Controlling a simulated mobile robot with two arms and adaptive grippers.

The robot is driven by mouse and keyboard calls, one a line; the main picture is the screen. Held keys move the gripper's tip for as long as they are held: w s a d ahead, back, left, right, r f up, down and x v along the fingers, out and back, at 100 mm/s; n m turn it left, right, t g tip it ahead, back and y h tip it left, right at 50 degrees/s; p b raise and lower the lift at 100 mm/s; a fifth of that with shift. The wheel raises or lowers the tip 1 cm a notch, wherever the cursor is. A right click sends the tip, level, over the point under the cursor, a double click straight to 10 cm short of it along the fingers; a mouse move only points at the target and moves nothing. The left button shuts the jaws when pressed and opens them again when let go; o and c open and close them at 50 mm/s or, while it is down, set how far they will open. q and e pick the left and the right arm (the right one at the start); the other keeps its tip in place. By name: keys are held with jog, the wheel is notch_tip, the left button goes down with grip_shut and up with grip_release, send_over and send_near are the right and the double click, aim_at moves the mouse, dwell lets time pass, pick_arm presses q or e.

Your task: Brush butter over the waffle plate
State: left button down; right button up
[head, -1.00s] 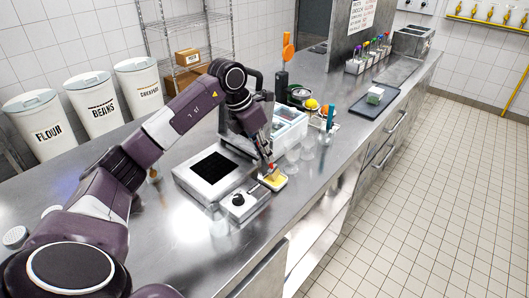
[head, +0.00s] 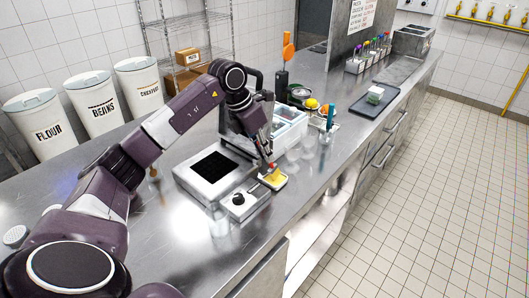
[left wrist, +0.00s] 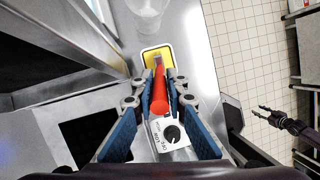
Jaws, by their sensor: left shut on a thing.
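My left gripper (head: 268,160) is shut on the red handle of a brush (left wrist: 160,95), which also shows as a small red bit in the head view (head: 271,166). The brush's head points at the yellow butter dish (left wrist: 147,54) and overlaps it in the left wrist view; I cannot tell if it touches the butter. The waffle plate (head: 212,167) is a black square in a grey metal appliance, left of the gripper, and its corner shows in the left wrist view (left wrist: 88,138). My right gripper (left wrist: 265,112) hangs over the floor, small, fingers apart and empty.
A control box with a black knob (head: 238,199) stands in front of the waffle plate. Clear glasses (head: 306,146) and a teal-handled tool (head: 330,116) stand behind the butter dish. A dark tray (head: 372,102) lies farther along the counter. The front left counter is mostly bare.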

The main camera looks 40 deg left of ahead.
pick_arm(q)
jog(key=shift+r+p, duration=2.85)
jog(key=shift+r, duration=0.65)
jog(key=shift+d, duration=0.1)
